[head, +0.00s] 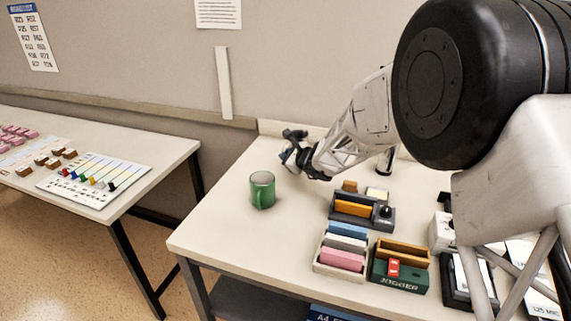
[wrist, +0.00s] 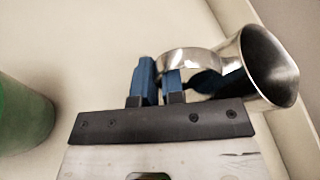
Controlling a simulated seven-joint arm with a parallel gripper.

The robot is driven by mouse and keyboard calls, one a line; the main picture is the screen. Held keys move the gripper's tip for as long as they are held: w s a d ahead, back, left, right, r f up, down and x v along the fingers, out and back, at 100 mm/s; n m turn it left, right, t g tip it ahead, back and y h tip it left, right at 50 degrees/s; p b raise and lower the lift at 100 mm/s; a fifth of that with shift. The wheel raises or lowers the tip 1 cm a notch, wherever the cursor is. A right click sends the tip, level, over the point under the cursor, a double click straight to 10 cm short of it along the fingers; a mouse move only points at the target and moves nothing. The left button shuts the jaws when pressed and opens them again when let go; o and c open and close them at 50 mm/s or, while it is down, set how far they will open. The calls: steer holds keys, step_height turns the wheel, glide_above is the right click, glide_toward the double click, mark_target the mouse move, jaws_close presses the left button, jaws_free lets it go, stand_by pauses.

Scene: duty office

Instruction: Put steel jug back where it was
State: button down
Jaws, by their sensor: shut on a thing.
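The steel jug (wrist: 266,68) is shiny and shows at the upper right of the wrist view, its open mouth turned to the right. Its band-like handle (wrist: 190,62) reaches to the blue fingers of my gripper (wrist: 158,78), which is shut on it. In the head view my gripper (head: 292,152) is over the back part of the table (head: 225,225). The jug is hard to make out there against the dark gripper parts. I cannot tell whether its base touches the table.
Organisers with coloured blocks (head: 341,259) and a green box (head: 400,277) fill the right front. The table's left front is clear. A wall stands behind.

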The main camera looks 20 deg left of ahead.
steer(key=shift+w+a+f, duration=0.2)
steer(key=shift+w, duration=0.15)
steer(key=shift+f, duration=1.55)
steer(key=shift+f, duration=0.1)
steer(key=c, duration=1.2)
jaws_free()
steer(key=shift+f, duration=0.1)
steer(key=shift+c, duration=0.2)
steer(key=shift+s+d+r, duration=0.1)
steer(key=shift+d+r, duration=0.05)
steer(key=shift+r, duration=0.05)
steer(key=shift+v, duration=5.85)
